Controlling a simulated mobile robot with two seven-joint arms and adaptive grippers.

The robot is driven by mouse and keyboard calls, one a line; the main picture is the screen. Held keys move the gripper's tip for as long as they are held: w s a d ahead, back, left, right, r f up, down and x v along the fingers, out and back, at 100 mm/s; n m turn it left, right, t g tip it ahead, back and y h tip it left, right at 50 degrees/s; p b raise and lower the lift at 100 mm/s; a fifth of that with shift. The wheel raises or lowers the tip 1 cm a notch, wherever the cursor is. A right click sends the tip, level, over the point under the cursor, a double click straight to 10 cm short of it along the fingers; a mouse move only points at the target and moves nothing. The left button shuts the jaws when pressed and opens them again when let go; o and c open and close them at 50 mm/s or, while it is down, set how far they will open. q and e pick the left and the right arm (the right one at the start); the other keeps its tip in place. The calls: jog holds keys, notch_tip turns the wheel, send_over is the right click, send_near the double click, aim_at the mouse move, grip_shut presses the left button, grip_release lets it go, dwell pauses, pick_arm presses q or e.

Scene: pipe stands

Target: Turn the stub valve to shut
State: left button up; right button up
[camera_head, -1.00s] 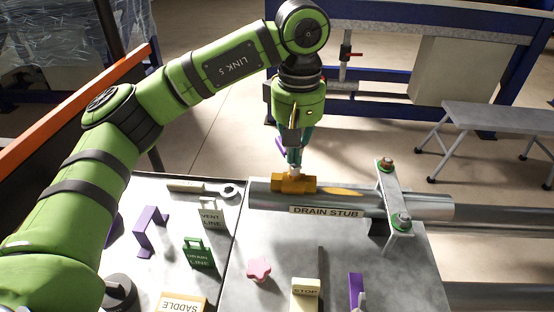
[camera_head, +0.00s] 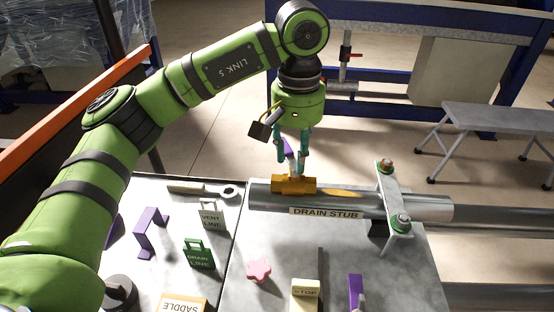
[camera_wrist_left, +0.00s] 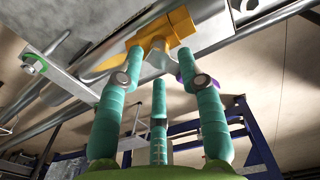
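The stub valve (camera_head: 294,185) is a yellow-orange body on the grey drain stub pipe (camera_head: 425,207), labelled "DRAIN STUB". Its yellow lever (camera_head: 342,193) lies along the pipe, pointing right. My left gripper (camera_head: 293,172) points down just above the valve, with its teal fingers apart. In the left wrist view, the fingertips (camera_wrist_left: 160,58) stand on either side of the valve's pale top, and the yellow lever (camera_wrist_left: 118,63) extends left from it. I see no clear grip; exact contact is hard to tell. My right gripper is not in view.
A bracket (camera_head: 393,195) with bolts crosses the pipe on the right. On the table are a wrench (camera_head: 205,189), vent line tag (camera_head: 211,215), green drain line tag (camera_head: 199,254), pink knob (camera_head: 259,270), stop block (camera_head: 306,292) and purple bracket (camera_head: 150,226).

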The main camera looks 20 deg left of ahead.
aim_at(294, 165)
pick_arm(q)
notch_tip(294, 165, up, 6)
jog(key=p, duration=0.4)
jog(key=shift+r+p, duration=0.1)
jog(key=shift+p, duration=0.25)
